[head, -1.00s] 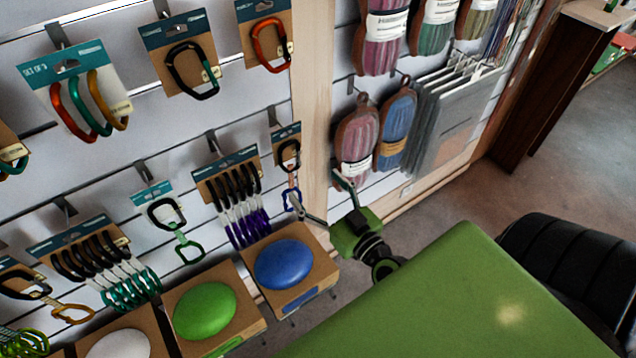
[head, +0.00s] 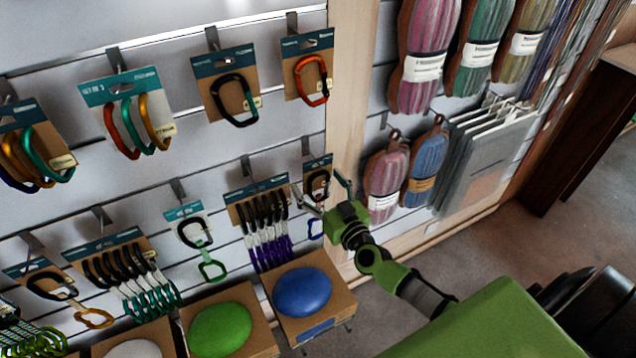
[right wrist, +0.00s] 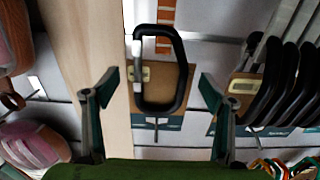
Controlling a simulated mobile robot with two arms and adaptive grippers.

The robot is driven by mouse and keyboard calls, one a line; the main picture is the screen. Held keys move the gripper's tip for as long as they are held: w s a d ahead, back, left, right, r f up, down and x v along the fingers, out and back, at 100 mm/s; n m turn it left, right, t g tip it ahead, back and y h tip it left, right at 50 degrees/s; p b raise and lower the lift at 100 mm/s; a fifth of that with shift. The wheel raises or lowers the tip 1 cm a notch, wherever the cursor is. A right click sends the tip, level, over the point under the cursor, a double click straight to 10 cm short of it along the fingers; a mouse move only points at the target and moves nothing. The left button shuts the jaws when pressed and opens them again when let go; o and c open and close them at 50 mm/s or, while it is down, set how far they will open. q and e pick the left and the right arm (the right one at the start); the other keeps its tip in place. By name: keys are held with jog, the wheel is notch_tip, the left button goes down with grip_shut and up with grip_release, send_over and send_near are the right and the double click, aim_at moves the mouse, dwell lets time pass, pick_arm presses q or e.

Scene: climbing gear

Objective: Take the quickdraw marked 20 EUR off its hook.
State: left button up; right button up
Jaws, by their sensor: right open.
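A single quickdraw with a black upper carabiner (head: 318,187) and a blue lower carabiner (head: 315,229) hangs on a small brown card from a wall hook, at the right end of the lower row. In the right wrist view its black carabiner (right wrist: 160,70) and a pale price tag (right wrist: 136,74) show; I cannot read the price. My right gripper (head: 328,194) is open at this quickdraw. In the right wrist view its fingers (right wrist: 155,95) stand apart to either side of the carabiner, with nothing held. The gripper partly hides the quickdraw's middle. My left gripper is out of view.
A purple quickdraw set (head: 262,220) hangs just left, then a black-and-green quickdraw (head: 198,240). Boxes with a blue disc (head: 302,292) and a green disc (head: 221,328) stand below. A wooden post (head: 350,100) and rope bundles (head: 386,182) are on the right.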

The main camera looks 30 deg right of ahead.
jog(key=shift+w, duration=0.1)
jog(key=shift+c, duration=0.2)
jog(key=c, duration=1.2)
jog(key=shift+r, duration=0.1)
jog(key=shift+r+p, duration=0.3)
jog(key=shift+p, duration=0.2)
jog(key=shift+s+r+p, duration=0.15)
jog(key=shift+s+p, duration=0.25)
jog(key=shift+s, duration=0.3)
